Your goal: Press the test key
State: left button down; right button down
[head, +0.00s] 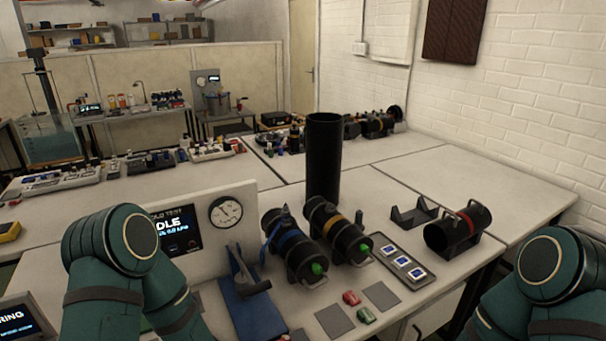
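A white test panel (238,241) stands on the bench at left centre. Its dark screen (178,233) shows large text ending in "DLE" and smaller text above and below. A round gauge (226,213) sits to the right of the screen. I cannot make out a test key; my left arm covers the panel's left part and the bench in front of it. My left arm comes in at lower left and my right arm at lower right. Neither gripper shows in the head view.
Two black cylinders, one blue-banded (293,245) and one yellow-banded (335,229), lie right of the panel. A tall black tube (324,160) stands behind. A red-banded cylinder (457,232) rests at right. Red (351,298) and green (365,316) blocks lie in front near grey pads.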

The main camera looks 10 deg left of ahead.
aim_at(172, 249)
jog(key=u, duration=1.1)
